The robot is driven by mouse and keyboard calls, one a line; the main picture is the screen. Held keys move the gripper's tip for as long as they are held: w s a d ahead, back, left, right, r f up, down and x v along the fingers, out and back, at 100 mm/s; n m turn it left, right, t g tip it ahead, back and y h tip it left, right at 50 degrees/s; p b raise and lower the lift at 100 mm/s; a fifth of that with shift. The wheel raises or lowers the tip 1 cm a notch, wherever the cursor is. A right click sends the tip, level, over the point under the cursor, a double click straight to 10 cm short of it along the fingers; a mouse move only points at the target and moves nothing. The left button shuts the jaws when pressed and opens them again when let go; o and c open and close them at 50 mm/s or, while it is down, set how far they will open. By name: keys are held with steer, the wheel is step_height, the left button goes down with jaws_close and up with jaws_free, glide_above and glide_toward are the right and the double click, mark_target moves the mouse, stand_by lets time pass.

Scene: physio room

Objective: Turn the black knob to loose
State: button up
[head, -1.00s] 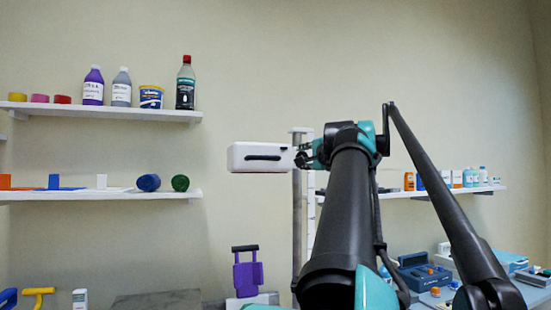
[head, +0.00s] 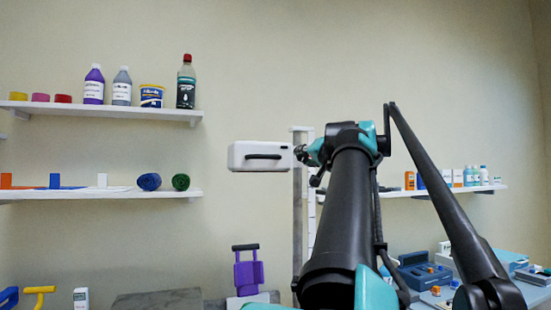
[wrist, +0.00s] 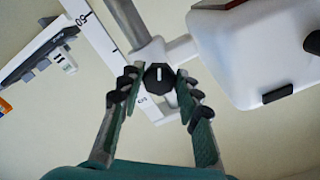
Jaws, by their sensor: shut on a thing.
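The black knob (wrist: 158,77) shows in the wrist view on the white collar of a grey post, with a short white line on its face. The line points nearly straight up the picture. My gripper (wrist: 159,80) has one finger on each side of the knob and is shut on it. In the head view my gripper (head: 307,158) is at the post (head: 297,220), beside a white box-shaped head (head: 260,156). The knob cannot be made out there, behind the gripper and arm.
A white scale strip (wrist: 97,30) with printed numbers runs beside the post. The white head (wrist: 255,50) is close on the right in the wrist view. Wall shelves (head: 100,110) with bottles stand at left, and another shelf (head: 400,194) at right.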

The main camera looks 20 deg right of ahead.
steer(key=shift+n, duration=0.5)
steer(key=o, duration=1.2)
steer(key=shift+c, duration=0.2)
steer(key=shift+s, duration=0.15)
steer(key=s, duration=1.1)
steer(key=shift+s+d, duration=0.2)
steer(key=shift+s, duration=0.15)
